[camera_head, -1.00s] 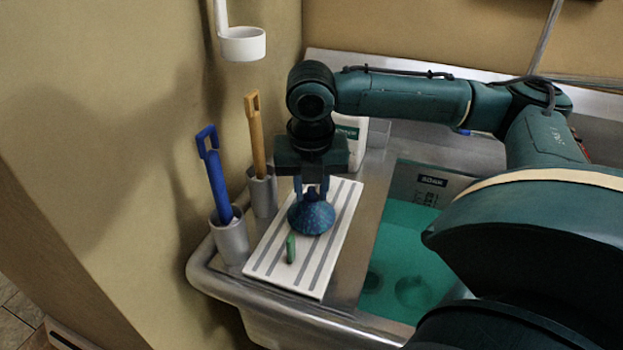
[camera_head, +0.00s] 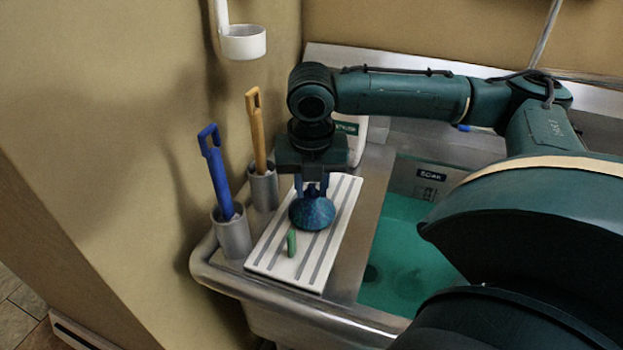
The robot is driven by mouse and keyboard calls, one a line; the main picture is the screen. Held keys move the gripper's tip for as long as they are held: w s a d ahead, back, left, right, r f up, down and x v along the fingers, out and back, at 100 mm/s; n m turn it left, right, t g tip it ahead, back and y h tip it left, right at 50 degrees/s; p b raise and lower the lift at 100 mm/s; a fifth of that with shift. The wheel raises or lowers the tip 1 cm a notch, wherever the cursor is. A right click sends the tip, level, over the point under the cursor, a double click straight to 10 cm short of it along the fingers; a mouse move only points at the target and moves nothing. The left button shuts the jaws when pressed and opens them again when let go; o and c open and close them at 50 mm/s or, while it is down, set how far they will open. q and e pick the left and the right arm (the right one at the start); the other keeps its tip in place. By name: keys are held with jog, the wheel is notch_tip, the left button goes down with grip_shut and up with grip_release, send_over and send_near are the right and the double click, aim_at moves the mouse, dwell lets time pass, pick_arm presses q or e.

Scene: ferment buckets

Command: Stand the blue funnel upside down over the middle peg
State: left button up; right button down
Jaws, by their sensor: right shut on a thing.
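The blue funnel (camera_head: 312,211) is upside down, wide mouth downward, over the striped white board (camera_head: 277,262). My right gripper (camera_head: 311,190) points down and is shut on the funnel's narrow upper end. A green peg (camera_head: 291,243) stands on the board in front of the funnel, a little to its left. No other peg shows; the funnel and gripper hide the board behind them. I cannot tell whether the funnel's rim touches the board or whether a peg is under it. My left gripper is not in view.
Two metal cups at the left hold a blue-handled tool (camera_head: 219,175) and a yellow-handled tool (camera_head: 256,133). A white container (camera_head: 353,135) stands behind my gripper. A sink of green liquid (camera_head: 405,265), labelled SOAK, lies right. A white ring holder (camera_head: 243,43) hangs on the wall.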

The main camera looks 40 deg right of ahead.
jog(key=shift+f, duration=0.45)
dwell(0.4)
jog(key=shift+c, duration=1.2)
grip_release()
jog(key=shift+o, duration=1.2)
jog(key=shift+s+a+r+p, duration=0.15)
jog(key=shift+r+p, duration=0.85)
jog(key=shift+p, duration=0.6)
jog(key=shift+r, duration=0.1)
jog(key=shift+s+a+r+p, duration=0.1)
jog(key=shift+r+p, duration=0.8)
jog(key=shift+p, duration=0.65)
